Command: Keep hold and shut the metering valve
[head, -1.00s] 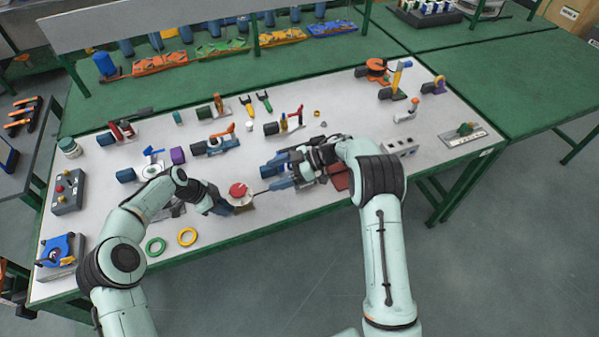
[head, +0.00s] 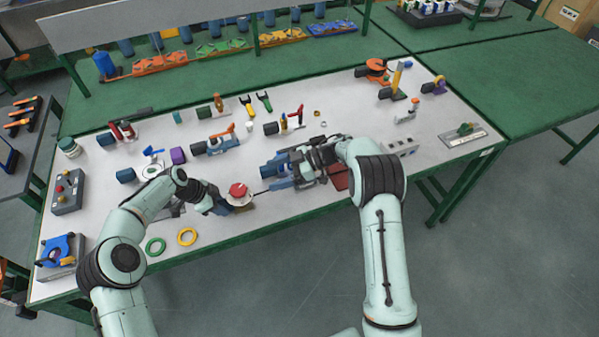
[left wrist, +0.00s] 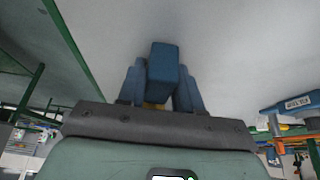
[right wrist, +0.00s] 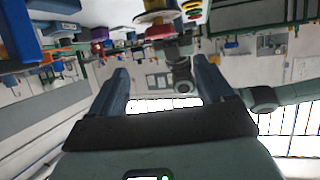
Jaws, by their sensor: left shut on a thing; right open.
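The round red knob (head: 238,190) sits on a pale base on the table in the head view; I take it for the metering valve. A thin dark rod sticks out from it to the right. My left gripper (head: 222,206) reaches it from the left. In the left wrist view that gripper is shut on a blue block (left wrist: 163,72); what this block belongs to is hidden. My right gripper (head: 268,178) is open to the right of the knob, fingers pointing left. In the right wrist view its fingers (right wrist: 160,78) are apart, with a red knob (right wrist: 159,32) beyond them.
A grey button box (head: 68,191) stands at the left. Several motors and fittings stand behind my arms.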

